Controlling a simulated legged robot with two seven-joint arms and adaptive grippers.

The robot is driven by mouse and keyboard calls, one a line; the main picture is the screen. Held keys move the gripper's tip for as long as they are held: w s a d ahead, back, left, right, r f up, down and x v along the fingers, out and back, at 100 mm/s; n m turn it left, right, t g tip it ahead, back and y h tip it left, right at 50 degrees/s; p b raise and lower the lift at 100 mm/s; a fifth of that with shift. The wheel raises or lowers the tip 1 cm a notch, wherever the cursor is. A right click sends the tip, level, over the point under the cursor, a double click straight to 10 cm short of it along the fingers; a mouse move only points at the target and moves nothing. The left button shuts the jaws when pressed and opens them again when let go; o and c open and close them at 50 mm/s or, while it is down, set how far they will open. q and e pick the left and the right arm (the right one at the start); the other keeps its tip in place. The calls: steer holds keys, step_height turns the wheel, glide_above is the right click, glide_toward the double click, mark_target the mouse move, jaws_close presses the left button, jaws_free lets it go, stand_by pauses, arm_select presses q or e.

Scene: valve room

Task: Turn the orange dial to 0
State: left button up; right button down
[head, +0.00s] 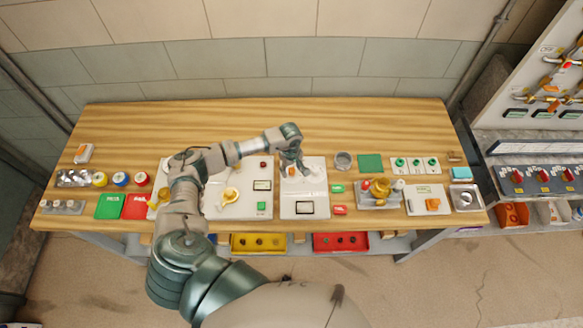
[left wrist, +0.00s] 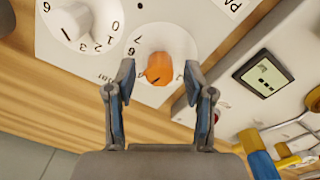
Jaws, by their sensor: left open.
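The orange dial (left wrist: 158,69) sits on a round white numbered scale on a pale panel (head: 304,207). In the left wrist view it lies between the two fingertips of my left gripper (left wrist: 159,82). The fingers are open, one on each side of the dial, with a visible gap to each. I cannot tell which number the dial points at. In the head view my left gripper (head: 292,160) is over the upper part of the panel and partly hides the dial. My right gripper does not show.
A white dial (left wrist: 72,22) with its own numbers is beside the orange one. A panel with a small display (left wrist: 263,74) and yellow-handled parts stand close on the other side. The table's back strip is clear.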

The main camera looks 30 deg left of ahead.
arm_select(q)
jaws_close()
steer(key=shift+n, duration=0.3)
steer(key=n+b, duration=0.2)
steer(key=n, duration=0.1)
steer(key=shift+n, duration=0.3)
steer(key=n+b, duration=0.2)
steer(key=n, duration=0.4)
steer(key=shift+b, duration=0.4)
steer(key=n+b, duration=0.1)
steer(key=n, duration=0.5)
steer(key=shift+r+n, duration=0.1)
steer(key=shift+n, duration=0.3)
steer(key=n, duration=0.3)
steer(key=shift+w+n+b, duration=0.1)
steer(key=shift+n+b, duration=0.2)
steer(key=shift+b, duration=0.1)
steer(key=shift+r+n, duration=0.15)
steer(key=shift+n, duration=1.35)
steer(key=shift+w+n, duration=0.1)
steer(key=shift+n, duration=0.2)
